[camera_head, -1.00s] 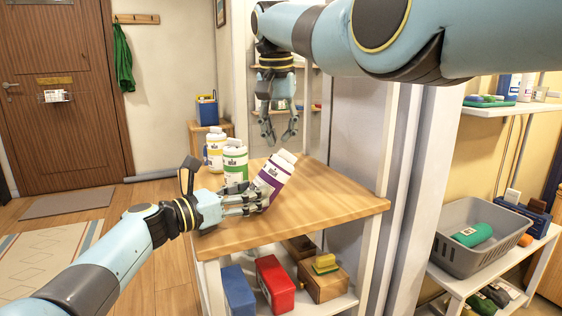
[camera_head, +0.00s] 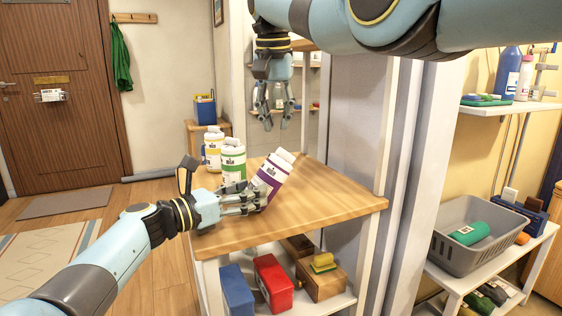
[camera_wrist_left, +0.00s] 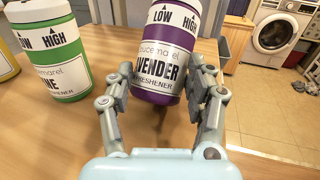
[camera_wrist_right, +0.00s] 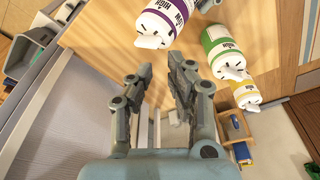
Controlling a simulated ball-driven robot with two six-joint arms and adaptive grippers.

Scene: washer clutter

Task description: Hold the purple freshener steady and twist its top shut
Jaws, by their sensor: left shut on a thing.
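The purple freshener (camera_head: 272,176) is a white and purple canister on the wooden table, tilted with its white top to the upper right. It also shows in the left wrist view (camera_wrist_left: 162,68) between the fingers, and in the right wrist view (camera_wrist_right: 160,22) with its white top (camera_wrist_right: 152,36). My left gripper (camera_head: 262,198) is shut on the purple freshener near its lower part. My right gripper (camera_head: 276,122) hangs above and behind the freshener, pointing down, apart from it. In the right wrist view its fingers (camera_wrist_right: 160,75) are spread with nothing between them.
A green freshener (camera_head: 234,164) and a yellow freshener (camera_head: 213,148) stand left of the purple one on the table (camera_head: 320,205). The table's right side is clear. A wall panel (camera_head: 345,120) rises behind. Boxes, including a red one (camera_head: 273,280), sit on the shelf below.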

